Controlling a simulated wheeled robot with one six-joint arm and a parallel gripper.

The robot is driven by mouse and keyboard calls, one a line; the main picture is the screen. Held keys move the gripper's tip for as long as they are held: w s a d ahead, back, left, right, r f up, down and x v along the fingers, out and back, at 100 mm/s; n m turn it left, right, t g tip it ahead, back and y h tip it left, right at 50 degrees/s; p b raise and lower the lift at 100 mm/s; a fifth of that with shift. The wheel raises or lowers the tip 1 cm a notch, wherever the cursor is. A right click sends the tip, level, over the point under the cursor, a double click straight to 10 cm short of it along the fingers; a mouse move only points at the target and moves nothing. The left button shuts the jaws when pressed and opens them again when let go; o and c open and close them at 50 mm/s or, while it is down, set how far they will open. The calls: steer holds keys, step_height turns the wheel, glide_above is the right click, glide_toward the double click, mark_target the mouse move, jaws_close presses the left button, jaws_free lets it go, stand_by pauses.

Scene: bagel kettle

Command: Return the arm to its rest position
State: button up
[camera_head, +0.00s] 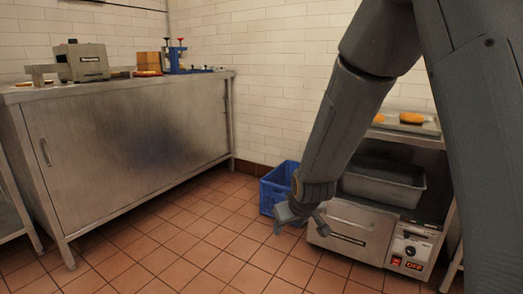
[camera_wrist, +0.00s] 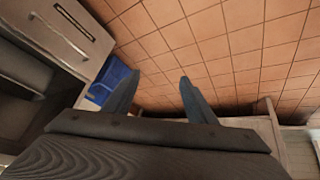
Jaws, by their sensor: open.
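My arm hangs down across the right half of the head view. My gripper (camera_head: 294,222) is at its lower end, above the tiled floor and in front of the kettle unit (camera_head: 352,231). In the wrist view the two fingers of my gripper (camera_wrist: 160,98) stand apart with only floor tiles between them. The gripper is open and empty. It touches nothing that I can see.
A blue crate (camera_head: 276,187) stands on the floor behind my gripper. The kettle unit holds a grey basin (camera_head: 384,186) and a tray with bagels (camera_head: 411,118). A steel cabinet (camera_head: 140,150) stands at the left. The floor between is clear.

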steer(key=s+a+r+n+g, duration=0.1)
steer(key=s+a+r+g, duration=0.15)
steer(key=s, duration=0.85)
steer(key=s+a+r+g, duration=0.2)
steer(key=s+a+r, duration=0.2)
steer(key=s, duration=0.8)
steer(key=s+a+r+n+g, duration=0.1)
steer(key=s+a+r+g, duration=0.15)
steer(key=s, duration=0.85)
steer(key=d+r+m+p, duration=0.3)
steer(key=d+r+p, duration=0.7)
steer(key=r+p, duration=0.3)
steer(key=d+r+m+h+p, duration=0.1)
steer(key=d+r+m+p, duration=0.2)
steer(key=d+r+p, duration=0.7)
step_height(320, 180, up, 4)
steer(key=p, duration=1)
steer(key=shift+s+m+t, duration=0.3)
steer(key=shift+s, duration=0.05)
